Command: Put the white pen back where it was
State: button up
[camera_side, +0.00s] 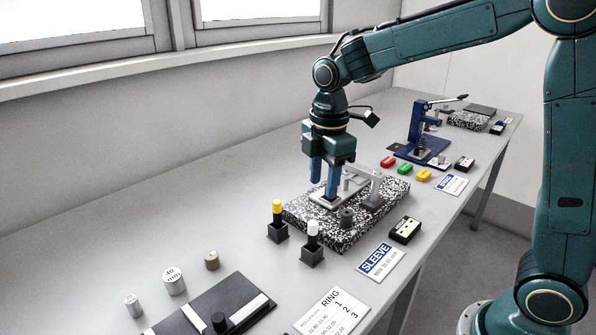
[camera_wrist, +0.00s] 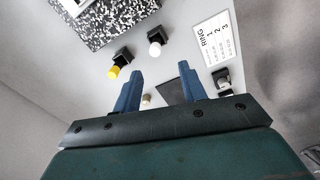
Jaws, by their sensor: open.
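The white pen (camera_side: 313,228) stands upright in a small black square holder (camera_side: 312,255) in front of the speckled plate; its white top also shows in the wrist view (camera_wrist: 155,49). A yellow-topped pen (camera_side: 277,207) stands in a similar holder (camera_side: 277,231) to its left, and shows in the wrist view (camera_wrist: 113,72). My gripper (camera_side: 324,190) is open, its blue fingers pointing down over the fixture on the speckled plate, behind and apart from both pens. In the wrist view my gripper (camera_wrist: 161,75) has nothing between its fingers.
The speckled plate (camera_side: 356,227) carries a metal fixture (camera_side: 374,190) and a dark knob (camera_side: 346,217). A SLEEVE card (camera_side: 379,261) and black block (camera_side: 405,230) lie to the right. A RING card (camera_side: 331,312), black tray (camera_side: 210,312) and metal cylinders (camera_side: 174,281) lie nearer. A blue press (camera_side: 418,135) stands behind.

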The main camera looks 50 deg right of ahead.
jog(key=s+d+r+m+t, duration=0.1)
jog(key=s+r+m+t, duration=0.1)
jog(key=s+m, duration=0.5)
jog(key=s+d+r+m+t, duration=0.2)
jog(key=s+m, duration=0.5)
jog(key=s, duration=0.7)
jog(key=shift+s+r+m+t, duration=0.4)
jog(key=shift+r+t, duration=0.1)
jog(key=shift+r, duration=0.2)
